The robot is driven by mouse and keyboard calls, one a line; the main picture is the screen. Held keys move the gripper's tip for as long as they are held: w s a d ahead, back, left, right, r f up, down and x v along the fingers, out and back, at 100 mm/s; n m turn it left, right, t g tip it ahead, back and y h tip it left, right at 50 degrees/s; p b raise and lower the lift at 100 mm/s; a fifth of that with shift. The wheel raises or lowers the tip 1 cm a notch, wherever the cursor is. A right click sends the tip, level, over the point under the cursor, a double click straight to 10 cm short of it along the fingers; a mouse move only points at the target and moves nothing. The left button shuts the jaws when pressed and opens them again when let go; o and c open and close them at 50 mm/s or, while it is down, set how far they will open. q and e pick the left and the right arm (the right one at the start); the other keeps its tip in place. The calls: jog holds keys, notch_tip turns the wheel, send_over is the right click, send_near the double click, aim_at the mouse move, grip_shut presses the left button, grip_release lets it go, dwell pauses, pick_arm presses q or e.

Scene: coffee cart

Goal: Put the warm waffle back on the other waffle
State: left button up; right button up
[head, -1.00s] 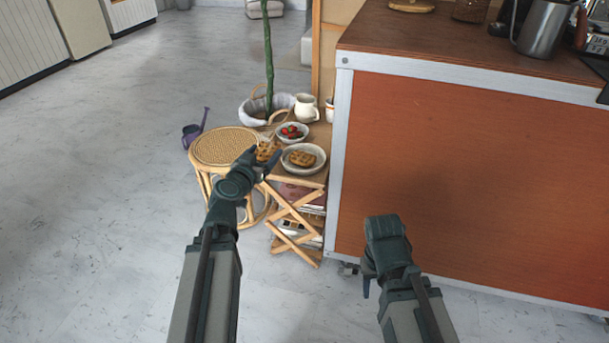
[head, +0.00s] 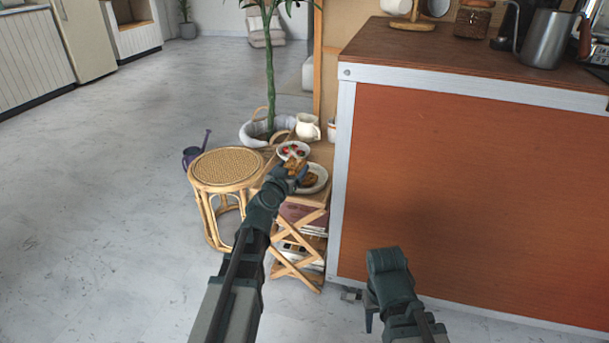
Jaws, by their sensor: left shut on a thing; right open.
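My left gripper (head: 290,172) is shut on a golden-brown waffle (head: 294,163) and holds it at the left side of the white plate. The other waffle (head: 310,179) lies on the plate (head: 322,182) on the small wooden side table. The gripper and the held waffle hide part of the plate and of the lower waffle. I cannot tell whether the two waffles touch. My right gripper (head: 371,318) is open and empty, low in front of the orange cart.
A bowl of berries (head: 301,148) stands just behind the plate, with a cream jug (head: 308,127) beyond it. A round rattan stool (head: 225,167) stands to the left. The orange cart (head: 460,200) closes off the right side.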

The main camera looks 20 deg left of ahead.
aim_at(304, 161)
pick_arm(q)
jog(key=w+d, duration=0.1)
jog(key=w, duration=0.1)
jog(key=w+d, duration=0.1)
jog(key=w, duration=0.1)
jog(key=shift+w+d+f, duration=0.1)
jog(key=shift+d+f, duration=0.1)
jog(key=shift+d, duration=0.1)
notch_tip(304, 161, down, 4)
jog(key=b, duration=0.4)
jog(key=shift+r, duration=0.25)
jog(key=shift+f, duration=0.15)
jog(key=o, duration=1.3)
